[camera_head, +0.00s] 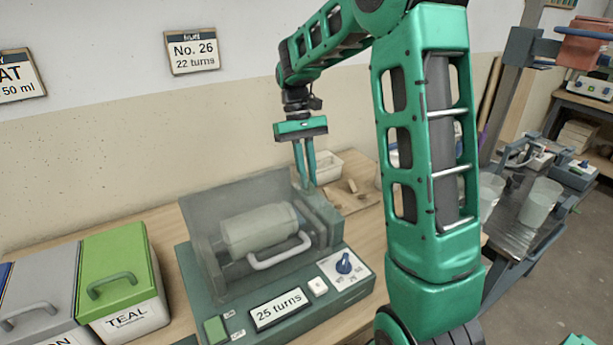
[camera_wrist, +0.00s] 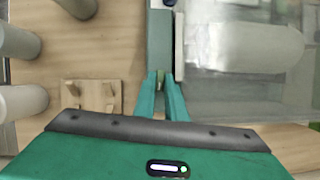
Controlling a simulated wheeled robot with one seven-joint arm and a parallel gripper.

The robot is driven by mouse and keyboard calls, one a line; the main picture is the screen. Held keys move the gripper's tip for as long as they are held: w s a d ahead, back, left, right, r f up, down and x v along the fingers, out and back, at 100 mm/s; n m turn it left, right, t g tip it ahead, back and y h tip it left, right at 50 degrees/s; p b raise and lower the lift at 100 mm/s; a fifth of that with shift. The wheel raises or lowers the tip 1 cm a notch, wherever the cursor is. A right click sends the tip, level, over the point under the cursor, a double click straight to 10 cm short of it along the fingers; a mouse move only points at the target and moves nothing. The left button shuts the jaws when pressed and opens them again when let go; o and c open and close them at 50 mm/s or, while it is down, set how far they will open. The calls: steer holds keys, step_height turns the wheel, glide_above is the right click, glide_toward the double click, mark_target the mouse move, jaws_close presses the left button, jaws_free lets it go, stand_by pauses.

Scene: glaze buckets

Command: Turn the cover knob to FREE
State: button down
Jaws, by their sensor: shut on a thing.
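My gripper (camera_head: 307,184) points down at the back right of the machine, by the grey-green end block (camera_head: 322,215). In the wrist view my gripper (camera_wrist: 161,76) is shut on a small part at the end of that block, which I take to be the cover knob (camera_wrist: 160,80). The fingers hide most of it, and neither its setting nor a FREE mark is readable. A blue dial knob (camera_head: 344,263) sits on the front panel beside a display reading "25 turns".
A green-lidded TEAL bucket (camera_head: 120,275) and a grey-lidded bucket (camera_head: 35,310) stand left of the machine. A wooden rack (camera_wrist: 95,95) and pale cylinders (camera_wrist: 20,103) are near my gripper. A sign on the wall (camera_head: 193,52) reads "No. 26, 22 turns".

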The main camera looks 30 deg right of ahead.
steer(key=shift+w+r, duration=0.1)
steer(key=c, duration=2.1)
jaws_free()
steer(key=shift+v, duration=3.95)
